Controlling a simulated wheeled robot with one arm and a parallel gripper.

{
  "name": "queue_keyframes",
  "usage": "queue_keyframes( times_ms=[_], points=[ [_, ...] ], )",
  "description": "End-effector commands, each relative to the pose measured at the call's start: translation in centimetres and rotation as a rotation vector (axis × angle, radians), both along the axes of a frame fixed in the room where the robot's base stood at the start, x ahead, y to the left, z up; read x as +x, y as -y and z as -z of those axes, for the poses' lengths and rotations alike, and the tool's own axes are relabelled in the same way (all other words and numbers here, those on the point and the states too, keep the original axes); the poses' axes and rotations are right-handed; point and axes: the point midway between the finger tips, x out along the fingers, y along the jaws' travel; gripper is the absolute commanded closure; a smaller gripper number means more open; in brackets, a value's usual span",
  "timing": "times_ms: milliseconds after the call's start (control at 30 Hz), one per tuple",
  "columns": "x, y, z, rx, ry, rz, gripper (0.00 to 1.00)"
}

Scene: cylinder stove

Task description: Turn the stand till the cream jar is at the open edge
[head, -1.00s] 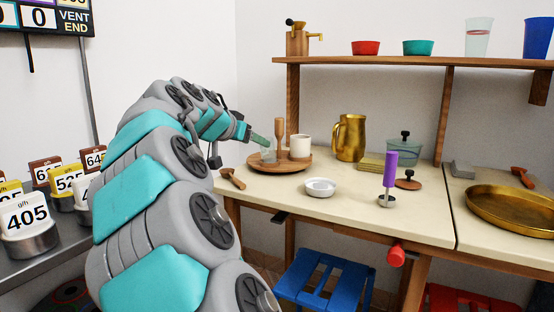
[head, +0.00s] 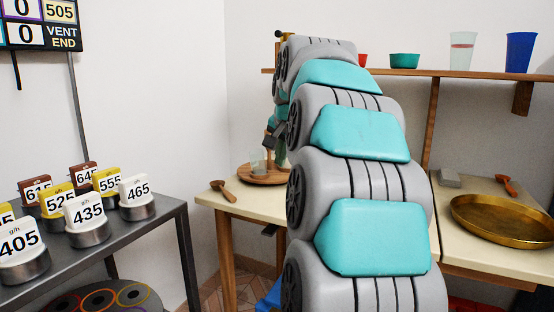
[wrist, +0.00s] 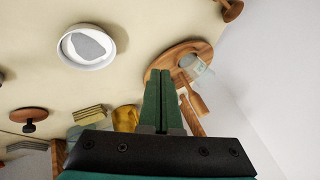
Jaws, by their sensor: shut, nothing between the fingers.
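The stand is a round wooden turntable (head: 262,176) on the bench, partly covered by my arm in the head view. The glass shows in the head view too (head: 257,165). The cream jar is hidden in both current views. My gripper (wrist: 168,72) has green fingers, shut and empty, overlapping the stand's edge in the wrist view. I cannot tell whether they touch it.
A white bowl (wrist: 88,47) lies near the stand, with a brass pitcher (wrist: 125,118) beside my fingers. A wooden scoop (head: 218,186) lies at the bench's left edge. A shelf (head: 450,73) runs above. A metal table (head: 165,210) with numbered weights is at left.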

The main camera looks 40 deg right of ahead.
Motion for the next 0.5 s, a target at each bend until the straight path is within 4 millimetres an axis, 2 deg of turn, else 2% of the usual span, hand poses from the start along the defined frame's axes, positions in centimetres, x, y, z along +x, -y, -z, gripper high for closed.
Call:
queue_keyframes(
  times_ms=[500],
  points=[
    [4.5,2.5,7.0,0.0,-0.003,0.001,1.0]
  ],
)
